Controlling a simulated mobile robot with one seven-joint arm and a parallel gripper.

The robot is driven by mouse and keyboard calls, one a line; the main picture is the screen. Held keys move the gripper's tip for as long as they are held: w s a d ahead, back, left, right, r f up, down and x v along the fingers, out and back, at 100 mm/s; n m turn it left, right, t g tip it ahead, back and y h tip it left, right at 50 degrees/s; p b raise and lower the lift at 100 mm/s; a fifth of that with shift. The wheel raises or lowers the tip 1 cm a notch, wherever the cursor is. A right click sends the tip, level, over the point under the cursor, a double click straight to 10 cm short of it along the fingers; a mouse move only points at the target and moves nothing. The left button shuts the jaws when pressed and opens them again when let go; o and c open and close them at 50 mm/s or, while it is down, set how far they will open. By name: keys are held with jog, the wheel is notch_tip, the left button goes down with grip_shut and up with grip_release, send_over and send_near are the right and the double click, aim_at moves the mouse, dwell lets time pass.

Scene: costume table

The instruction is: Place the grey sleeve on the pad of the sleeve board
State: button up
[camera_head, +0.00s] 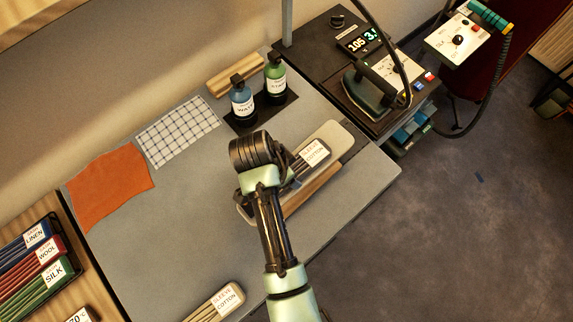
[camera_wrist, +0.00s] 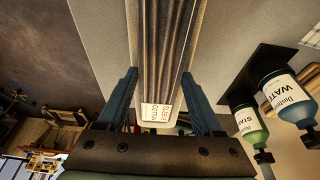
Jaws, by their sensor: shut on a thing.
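The grey sleeve (camera_head: 313,154), a ridged strip with a white cotton label, lies lengthwise over the pale pad (camera_head: 334,134) of the sleeve board. In the wrist view the sleeve (camera_wrist: 157,55) runs between the fingers of my gripper (camera_wrist: 159,78), and its label faces up near the wrist. My gripper is shut on the sleeve, with one finger on each side. Pad shows around the label end. My arm hides part of the sleeve and board in the head view. I cannot tell whether the sleeve touches the pad.
A second cotton-labelled sleeve (camera_head: 217,303) lies at the table's near edge. Blue (camera_head: 242,103) and green (camera_head: 275,82) bottles stand behind the board. An iron (camera_head: 368,88) rests on the station at right. Orange cloth (camera_head: 108,187) and checked cloth (camera_head: 177,130) lie left; grey tabletop between is clear.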

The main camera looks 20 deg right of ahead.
jog(key=o, duration=1.4)
jog(key=shift+f, duration=0.1)
jog(key=v, duration=1.2)
jog(key=shift+r, duration=0.2)
